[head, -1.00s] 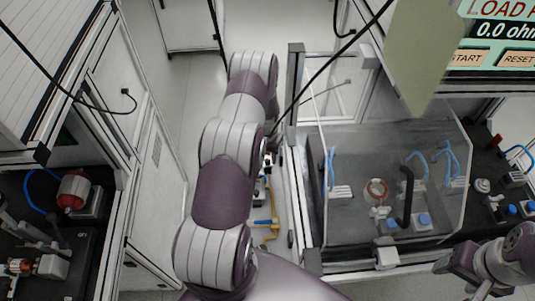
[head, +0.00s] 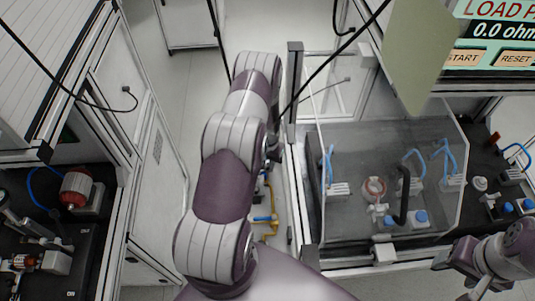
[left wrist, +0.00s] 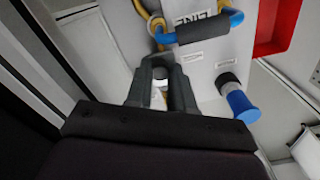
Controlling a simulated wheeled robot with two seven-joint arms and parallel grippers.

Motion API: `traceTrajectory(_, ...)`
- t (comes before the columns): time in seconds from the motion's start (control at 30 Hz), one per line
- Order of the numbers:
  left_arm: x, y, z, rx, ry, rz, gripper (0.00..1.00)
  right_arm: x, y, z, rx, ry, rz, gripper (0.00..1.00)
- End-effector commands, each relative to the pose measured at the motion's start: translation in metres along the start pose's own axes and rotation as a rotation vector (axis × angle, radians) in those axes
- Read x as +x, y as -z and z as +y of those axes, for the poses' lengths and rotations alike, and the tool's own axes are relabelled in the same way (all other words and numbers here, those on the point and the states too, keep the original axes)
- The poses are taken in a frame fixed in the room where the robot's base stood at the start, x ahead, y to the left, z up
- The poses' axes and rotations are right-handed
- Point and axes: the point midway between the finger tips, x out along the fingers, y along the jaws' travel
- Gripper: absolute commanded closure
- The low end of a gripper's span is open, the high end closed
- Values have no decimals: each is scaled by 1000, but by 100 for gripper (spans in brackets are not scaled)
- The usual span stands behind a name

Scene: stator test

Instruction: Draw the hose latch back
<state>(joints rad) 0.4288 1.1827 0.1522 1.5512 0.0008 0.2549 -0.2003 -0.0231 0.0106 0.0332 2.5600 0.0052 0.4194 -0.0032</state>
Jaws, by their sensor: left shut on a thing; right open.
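My left gripper (left wrist: 160,85) is in the left wrist view, with its two dark fingers close together around a small pale part (left wrist: 159,98). This part seems to be the hose latch, but the fingers hide most of it. Just beyond is a pale panel with lettering and a blue handle with a black grip (left wrist: 205,27). A blue cylinder with a black collar (left wrist: 238,98) stands to the right of the fingers. In the head view my left arm hides this gripper. My right gripper (head: 455,274) is open and empty at the lower right.
A yellow hose (head: 269,234) runs beside my left arm, and a yellow loop (left wrist: 157,30) shows beside the panel. A clear-covered test bench (head: 350,150) stands to the right. A white cabinet (head: 160,160) stands to the left. A red tray (left wrist: 275,25) is at upper right.

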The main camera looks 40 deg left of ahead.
Motion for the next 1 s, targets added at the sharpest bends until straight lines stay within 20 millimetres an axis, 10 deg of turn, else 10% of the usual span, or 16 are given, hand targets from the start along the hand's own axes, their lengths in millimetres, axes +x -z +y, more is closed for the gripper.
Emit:
traceTrajectory(0.3,-1,-4,2,0,0,-2,100,-2,0,0,0,0,0,36)
traceTrajectory(0.33,-1,-4,2,0,0,-2,71,-2,0,0,0,0,0,36)
traceTrajectory(0.4,-1,-4,2,0,0,-2,51,-2,0,0,0,0,0,36)
traceTrajectory(0.77,-7,-3,2,-1,1,2,51,1,0,0,0,0,0,36)
traceTrajectory(1.0,-62,-3,2,0,2,6,51,14,-2,0,0,0,0,36)
